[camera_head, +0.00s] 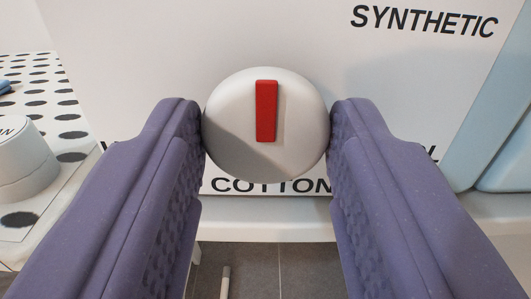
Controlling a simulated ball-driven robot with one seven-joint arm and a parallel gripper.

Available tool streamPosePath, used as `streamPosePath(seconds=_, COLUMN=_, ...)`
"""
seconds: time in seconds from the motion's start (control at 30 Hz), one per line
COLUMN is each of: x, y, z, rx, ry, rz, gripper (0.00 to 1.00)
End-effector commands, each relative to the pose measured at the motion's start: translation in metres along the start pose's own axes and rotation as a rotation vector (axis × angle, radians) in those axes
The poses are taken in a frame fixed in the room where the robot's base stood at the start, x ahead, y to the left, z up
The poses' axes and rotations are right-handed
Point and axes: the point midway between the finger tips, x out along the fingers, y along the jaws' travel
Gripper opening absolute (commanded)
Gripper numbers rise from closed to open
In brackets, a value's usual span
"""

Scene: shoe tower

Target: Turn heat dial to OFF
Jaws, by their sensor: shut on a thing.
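The heat dial (230,105) is a round white knob with a red bar marker on its face, in the middle of the view. The red bar stands nearly upright, with its long side running up and down. My gripper (266,128) has its two purple padded fingers against the left and right sides of the dial, shut on it. The white panel behind reads SYNTHETIC at the upper right and COTTON just below the dial. Other lettering at both sides is mostly hidden by the fingers. No OFF label is visible.
Another white knob (22,160) stands at the left edge on a surface with black dots (70,134). A light blue part (500,130) is at the right. Grey floor tiles (305,268) and a thin pale stick (225,283) show below the panel.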

Motion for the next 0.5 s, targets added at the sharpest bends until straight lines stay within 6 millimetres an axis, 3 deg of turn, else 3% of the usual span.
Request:
streamPosePath(seconds=0.03, x=-0.001, y=0.0002, z=0.0021, rx=0.001, ry=-0.006, rz=0.001, gripper=0.51)
streamPosePath(seconds=0.1, x=-0.0008, y=0.0002, z=0.0018, rx=0.001, ry=-0.005, rz=0.001, gripper=0.67)
streamPosePath(seconds=0.13, x=-0.0007, y=0.0002, z=0.0016, rx=0.001, ry=-0.005, rz=0.001, gripper=0.69)
streamPosePath(seconds=0.37, x=-0.0005, y=0.0, z=0.0007, rx=0.001, ry=-0.002, rz=0.0, gripper=0.69)
streamPosePath(seconds=0.5, x=-0.0102, y=0.0002, z=0.0, rx=0.001, ry=-0.003, rz=0.001, gripper=0.69)
